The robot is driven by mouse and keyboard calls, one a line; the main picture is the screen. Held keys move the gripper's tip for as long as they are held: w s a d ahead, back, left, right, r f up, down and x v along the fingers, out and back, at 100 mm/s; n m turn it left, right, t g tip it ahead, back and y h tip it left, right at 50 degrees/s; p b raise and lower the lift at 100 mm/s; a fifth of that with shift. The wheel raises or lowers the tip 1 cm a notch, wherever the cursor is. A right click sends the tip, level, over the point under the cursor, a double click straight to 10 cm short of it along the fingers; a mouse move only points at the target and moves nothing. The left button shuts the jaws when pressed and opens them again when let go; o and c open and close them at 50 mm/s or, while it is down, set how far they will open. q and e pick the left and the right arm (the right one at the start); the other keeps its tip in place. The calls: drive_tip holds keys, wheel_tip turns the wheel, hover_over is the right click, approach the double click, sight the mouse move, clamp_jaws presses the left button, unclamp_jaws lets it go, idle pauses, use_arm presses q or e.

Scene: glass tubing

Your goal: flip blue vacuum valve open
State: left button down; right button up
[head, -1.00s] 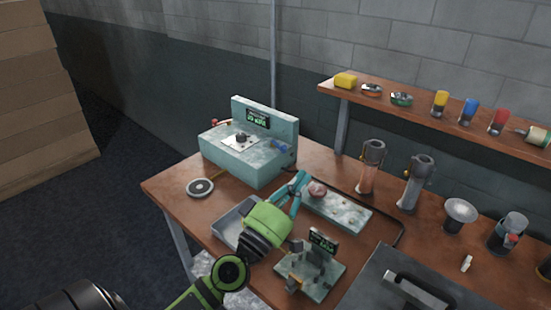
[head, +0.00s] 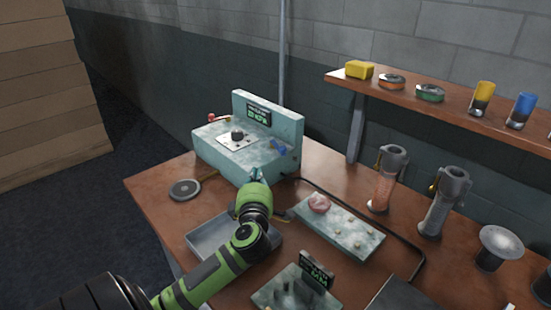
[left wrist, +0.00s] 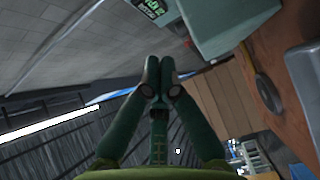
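The blue vacuum valve (head: 279,147) is a small blue handle on the right part of the front of the teal pump box (head: 222,158). My left gripper (head: 256,174) is in front of the box, below and left of the blue handle, and looks apart from it. In the left wrist view its two fingertips (left wrist: 158,76) are together with nothing seen between them. The box also shows at the top of that view (left wrist: 225,22); the blue handle cannot be made out there. My right gripper is not in view.
A red handle (head: 218,118) sits at the box's left side. A grey tray (head: 205,240) lies under my left arm. A teal plate (head: 355,236) with small pieces lies to the right, near two upright glass tubes (head: 385,185). A round disc (head: 185,190) lies left.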

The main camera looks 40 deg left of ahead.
sight(278, 147)
use_arm(q)
drive_tip(key=x, duration=0.8)
drive_tip(key=shift+w+a, duration=0.2)
drive_tip(key=shift+w, duration=0.1)
drive_tip(key=w, duration=0.1)
drive_tip(key=w+d, duration=0.2)
drive_tip(key=shift+w+f, duration=0.2)
drive_tip(key=shift+w, duration=0.2)
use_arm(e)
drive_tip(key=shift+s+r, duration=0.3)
use_arm(q)
drive_tip(key=shift+w+p, duration=0.1)
drive_tip(key=shift+p, duration=0.2)
